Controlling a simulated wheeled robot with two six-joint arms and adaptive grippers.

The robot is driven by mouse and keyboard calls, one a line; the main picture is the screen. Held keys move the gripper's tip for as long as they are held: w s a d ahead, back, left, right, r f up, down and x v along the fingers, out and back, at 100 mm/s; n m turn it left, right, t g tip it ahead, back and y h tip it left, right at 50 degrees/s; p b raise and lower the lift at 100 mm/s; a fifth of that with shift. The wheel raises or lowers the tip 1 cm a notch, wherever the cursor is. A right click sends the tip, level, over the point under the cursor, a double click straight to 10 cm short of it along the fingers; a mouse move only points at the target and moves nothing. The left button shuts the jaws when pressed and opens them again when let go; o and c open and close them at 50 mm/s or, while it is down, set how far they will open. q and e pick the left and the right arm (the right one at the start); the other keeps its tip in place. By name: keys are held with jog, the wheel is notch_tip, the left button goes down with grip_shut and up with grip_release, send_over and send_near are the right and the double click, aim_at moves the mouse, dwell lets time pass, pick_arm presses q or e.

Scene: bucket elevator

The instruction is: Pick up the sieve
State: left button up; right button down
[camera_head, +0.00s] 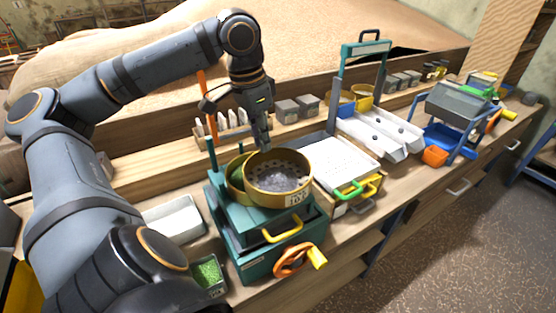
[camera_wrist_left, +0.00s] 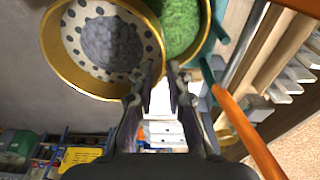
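The sieve (camera_head: 277,184) is a round, gold-rimmed pan with a perforated pale bottom, grey lumps inside and a label on its front. It also shows at upper left in the left wrist view (camera_wrist_left: 107,44). My left gripper (camera_head: 265,148) comes down at its back rim. In the left wrist view, my left gripper's fingertips (camera_wrist_left: 165,72) are close together with the sieve's rim between them. The sieve overlaps a second gold-rimmed pan (camera_head: 234,176) with green grains (camera_wrist_left: 181,24). My right gripper is not in view.
A teal stand (camera_head: 262,262) with a yellow handle and an orange crank is below the sieve. A white tray (camera_head: 174,219) and a bin of green grains (camera_head: 208,273) stand left. A perforated white tray (camera_head: 340,163) is close on the right.

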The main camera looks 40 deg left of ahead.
aim_at(278, 175)
pick_arm(q)
notch_tip(278, 175, down, 5)
jog(key=b, duration=0.3)
jog(key=shift+w+r, duration=0.1)
jog(key=shift+r, duration=0.2)
jog(key=shift+c, duration=1.5)
grip_shut()
jog(key=shift+r, duration=0.1)
